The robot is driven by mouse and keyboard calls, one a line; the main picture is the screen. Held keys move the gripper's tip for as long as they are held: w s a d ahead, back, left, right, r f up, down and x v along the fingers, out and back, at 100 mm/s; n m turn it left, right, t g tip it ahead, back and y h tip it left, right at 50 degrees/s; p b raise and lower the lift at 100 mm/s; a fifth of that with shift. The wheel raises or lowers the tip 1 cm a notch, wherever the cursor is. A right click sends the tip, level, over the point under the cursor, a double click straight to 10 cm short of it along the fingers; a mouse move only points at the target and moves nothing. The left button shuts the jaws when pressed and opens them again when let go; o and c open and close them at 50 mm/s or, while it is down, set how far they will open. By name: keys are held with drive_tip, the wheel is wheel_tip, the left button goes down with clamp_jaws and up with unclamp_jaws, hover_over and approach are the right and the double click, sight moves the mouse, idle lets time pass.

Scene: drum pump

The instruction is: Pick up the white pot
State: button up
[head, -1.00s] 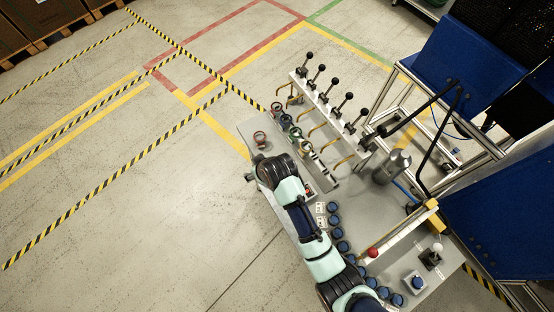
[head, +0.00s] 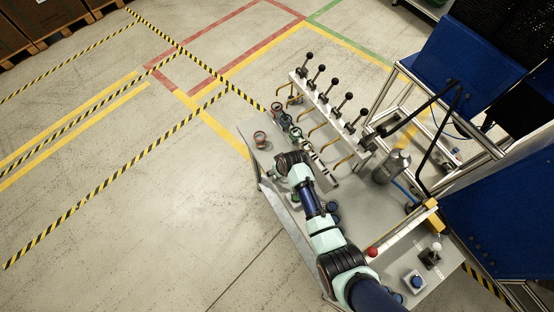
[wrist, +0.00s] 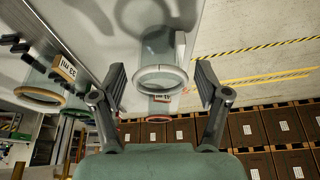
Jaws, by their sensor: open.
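The white pot (wrist: 161,77) is a clear vessel with a pale cream-white rim. In the wrist view it stands between the two open fingers of my gripper (wrist: 160,84), with visible gaps on both sides and no clear contact. In the head view my arm ends over the bench near the row of pots. The fingers and the white pot cannot be made out there.
A lever rack (head: 327,112) runs alongside. Blue-topped parts (head: 333,207) line the bench.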

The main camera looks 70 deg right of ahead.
drive_tip(key=c, duration=1.2)
wheel_tip(320, 180, up, 20)
drive_tip(key=shift+p, duration=1.2)
